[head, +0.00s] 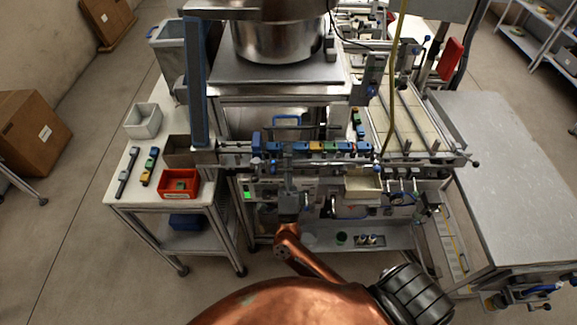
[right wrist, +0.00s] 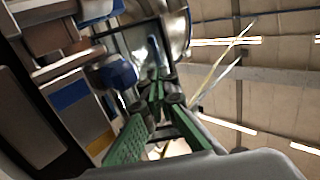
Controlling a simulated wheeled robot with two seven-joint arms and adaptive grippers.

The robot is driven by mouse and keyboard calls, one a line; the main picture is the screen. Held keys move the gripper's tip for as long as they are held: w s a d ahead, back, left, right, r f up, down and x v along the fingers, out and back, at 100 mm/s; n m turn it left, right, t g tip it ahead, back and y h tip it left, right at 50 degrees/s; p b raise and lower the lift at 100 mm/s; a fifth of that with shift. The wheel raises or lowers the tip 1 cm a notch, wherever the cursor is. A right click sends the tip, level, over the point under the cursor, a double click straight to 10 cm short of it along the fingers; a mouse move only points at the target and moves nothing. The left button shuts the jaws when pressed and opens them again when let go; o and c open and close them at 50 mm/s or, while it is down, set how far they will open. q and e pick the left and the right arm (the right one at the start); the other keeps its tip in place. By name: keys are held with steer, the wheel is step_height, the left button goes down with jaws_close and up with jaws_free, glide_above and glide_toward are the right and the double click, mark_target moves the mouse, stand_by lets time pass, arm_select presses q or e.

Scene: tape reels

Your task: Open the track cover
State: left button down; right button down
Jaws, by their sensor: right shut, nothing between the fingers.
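The track (head: 230,150) runs left to right across the front of the machine, with several blue, yellow and green blocks along it. I cannot tell which part is its cover or whether that is open. A blue knob (right wrist: 118,72) is close beside my fingers in the right wrist view. My right gripper (head: 287,172) is just below and in front of the track, left of its middle. In the wrist view, the right gripper's green-padded fingers (right wrist: 158,100) are shut with nothing between them. Contact with the track is unclear. My left gripper is out of view.
A side table at left holds a red bin (head: 180,184), a pale bin (head: 143,121) and several coloured blocks. A pale open tray (head: 364,188) sits below the track's right end. A large grey tabletop (head: 490,180) at right is clear.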

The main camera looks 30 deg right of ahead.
steer(key=shift+p+x, duration=0.3)
steer(key=shift+x, duration=1.2)
